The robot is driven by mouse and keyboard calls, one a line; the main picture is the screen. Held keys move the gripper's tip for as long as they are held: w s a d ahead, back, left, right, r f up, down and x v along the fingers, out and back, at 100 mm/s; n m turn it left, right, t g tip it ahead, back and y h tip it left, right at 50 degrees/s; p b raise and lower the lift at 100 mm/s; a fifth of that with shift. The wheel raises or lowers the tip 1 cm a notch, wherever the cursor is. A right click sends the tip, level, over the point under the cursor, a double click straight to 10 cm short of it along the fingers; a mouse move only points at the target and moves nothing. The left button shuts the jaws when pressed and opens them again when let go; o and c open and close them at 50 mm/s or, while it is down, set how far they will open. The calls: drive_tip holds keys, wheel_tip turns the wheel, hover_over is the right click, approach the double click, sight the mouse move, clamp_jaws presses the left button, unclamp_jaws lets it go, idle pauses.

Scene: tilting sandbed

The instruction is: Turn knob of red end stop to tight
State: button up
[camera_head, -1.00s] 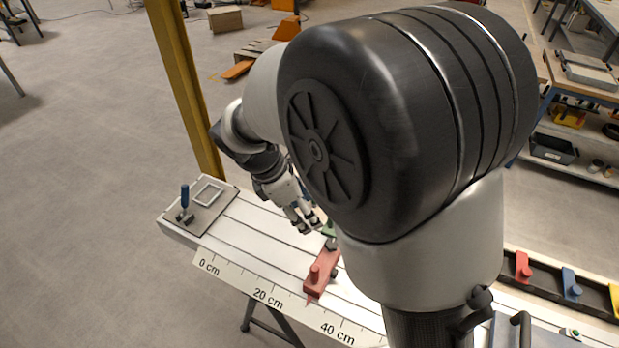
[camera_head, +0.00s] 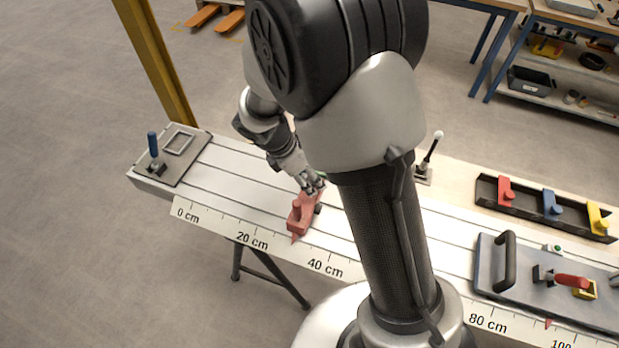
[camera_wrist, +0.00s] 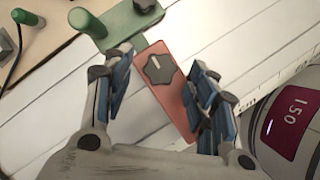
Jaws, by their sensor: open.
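The red end stop (camera_head: 299,218) lies across the slotted bench near the 30 cm mark of the scale. In the wrist view the red end stop (camera_wrist: 171,97) carries a dark lobed knob (camera_wrist: 159,68) with a white line on top. My gripper (camera_wrist: 160,85) is open, its two fingers on either side of the red stop and knob. I cannot tell whether either finger touches. In the head view my gripper (camera_head: 314,187) is over the rear part of the red stop and hides its knob.
A green stop (camera_wrist: 118,22) with its own dark knob adjoins the red stop's far end. A display reading 150 (camera_wrist: 289,123) is close at the right. A blue-handled clamp plate (camera_head: 182,150), a dark rack (camera_head: 545,207) and a grey plate (camera_head: 520,250) also occupy the bench.

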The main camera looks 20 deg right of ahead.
drive_tip(key=shift+d+f, duration=0.15)
drive_tip(key=shift+f, duration=0.15)
drive_tip(key=shift+c, duration=0.3)
drive_tip(key=c, duration=1)
